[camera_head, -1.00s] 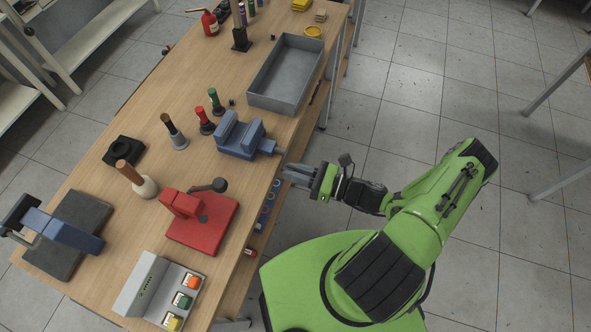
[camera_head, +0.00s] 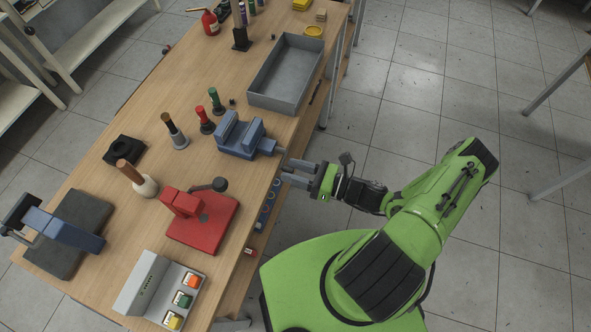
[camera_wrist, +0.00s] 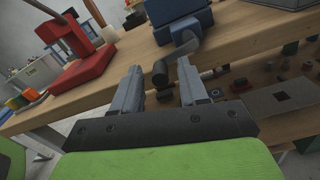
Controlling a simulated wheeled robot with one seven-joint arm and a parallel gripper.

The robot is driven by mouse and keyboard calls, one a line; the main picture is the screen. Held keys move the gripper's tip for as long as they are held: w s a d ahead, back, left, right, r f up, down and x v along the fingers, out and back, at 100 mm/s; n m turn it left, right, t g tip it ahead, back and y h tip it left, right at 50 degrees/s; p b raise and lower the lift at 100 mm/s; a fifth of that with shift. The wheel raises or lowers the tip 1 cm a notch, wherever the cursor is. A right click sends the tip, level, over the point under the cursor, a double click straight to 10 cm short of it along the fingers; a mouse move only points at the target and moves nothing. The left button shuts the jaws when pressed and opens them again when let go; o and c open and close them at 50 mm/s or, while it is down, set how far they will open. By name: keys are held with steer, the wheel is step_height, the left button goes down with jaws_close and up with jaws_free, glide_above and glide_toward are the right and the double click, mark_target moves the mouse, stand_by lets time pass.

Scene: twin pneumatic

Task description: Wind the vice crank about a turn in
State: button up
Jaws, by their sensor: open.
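The blue vice (camera_head: 240,136) stands on the wooden bench near its front edge; it also shows at the top of the wrist view (camera_wrist: 180,18). Its crank (camera_wrist: 182,48) sticks out from the vice's front toward me, with a dark knob (camera_wrist: 160,73) at its end. My gripper (camera_head: 284,173) is just off the bench edge, in front of the vice and slightly to the near side. In the wrist view my gripper (camera_wrist: 160,82) is open, with the dark knob appearing between its fingertips. I cannot tell whether either finger touches it.
A red press (camera_head: 203,219) and a button box (camera_head: 160,291) stand on the near part of the bench. A grey tray (camera_head: 286,74) lies beyond the vice. Bottle-like tools (camera_head: 174,131) stand behind it. A lower shelf with small parts (camera_wrist: 265,92) is under the bench top.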

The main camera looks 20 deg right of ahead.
steer(key=v, duration=1.5)
steer(key=shift+s+d, duration=0.25)
steer(key=shift+d, duration=0.1)
